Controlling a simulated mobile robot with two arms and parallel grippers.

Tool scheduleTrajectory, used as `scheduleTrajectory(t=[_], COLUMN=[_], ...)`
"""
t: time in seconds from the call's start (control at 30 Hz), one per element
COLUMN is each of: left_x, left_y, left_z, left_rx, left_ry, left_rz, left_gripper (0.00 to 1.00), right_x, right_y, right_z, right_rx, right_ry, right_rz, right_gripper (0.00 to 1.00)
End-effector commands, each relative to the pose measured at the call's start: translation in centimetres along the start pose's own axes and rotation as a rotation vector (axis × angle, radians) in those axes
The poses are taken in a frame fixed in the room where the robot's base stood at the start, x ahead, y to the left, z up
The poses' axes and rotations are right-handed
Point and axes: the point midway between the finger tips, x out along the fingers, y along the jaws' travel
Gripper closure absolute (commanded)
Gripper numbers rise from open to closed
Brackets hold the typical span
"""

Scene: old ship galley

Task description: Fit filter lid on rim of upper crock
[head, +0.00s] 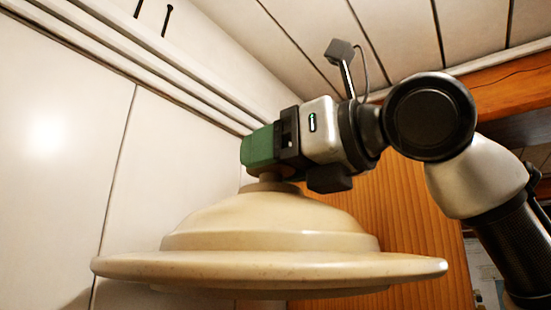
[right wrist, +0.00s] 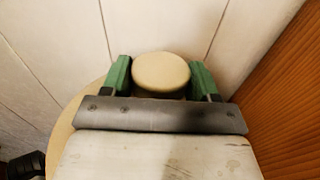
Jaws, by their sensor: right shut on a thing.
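The filter lid (head: 270,225) is a large cream, domed disc with a wide brim and a knob on top. It hangs roughly level in the head view. My right gripper (head: 262,150) is above it, its green fingers shut on the lid's knob. In the right wrist view the round knob (right wrist: 161,73) sits between the two green fingers (right wrist: 161,76), and part of the lid's brim (right wrist: 66,122) shows at left. The upper crock is not visible in either view. My left gripper is not in view.
White panelled walls (head: 50,150) rise at the left and behind the lid. An orange-brown wooden panel (head: 415,225) stands behind it at right. A wooden beam (head: 510,78) runs under the planked ceiling. Pale pipes (head: 130,55) run along the upper left wall.

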Motion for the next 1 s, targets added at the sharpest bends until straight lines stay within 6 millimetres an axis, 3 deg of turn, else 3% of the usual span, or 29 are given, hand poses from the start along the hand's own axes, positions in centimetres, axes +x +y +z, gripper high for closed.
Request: scheduleTrajectory(t=[0.37,1.0], left_x=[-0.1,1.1], left_y=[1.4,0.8], left_z=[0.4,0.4], left_rx=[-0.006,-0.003], left_ry=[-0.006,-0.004], left_rz=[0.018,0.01], left_gripper=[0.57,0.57], right_x=[-0.1,-0.1], right_y=[-0.1,0.0], right_z=[-2.7,-7.4], right_rx=[-0.001,-0.001], right_ry=[-0.006,-0.007], right_rz=[-0.001,0.0], right_gripper=[1.0,1.0])
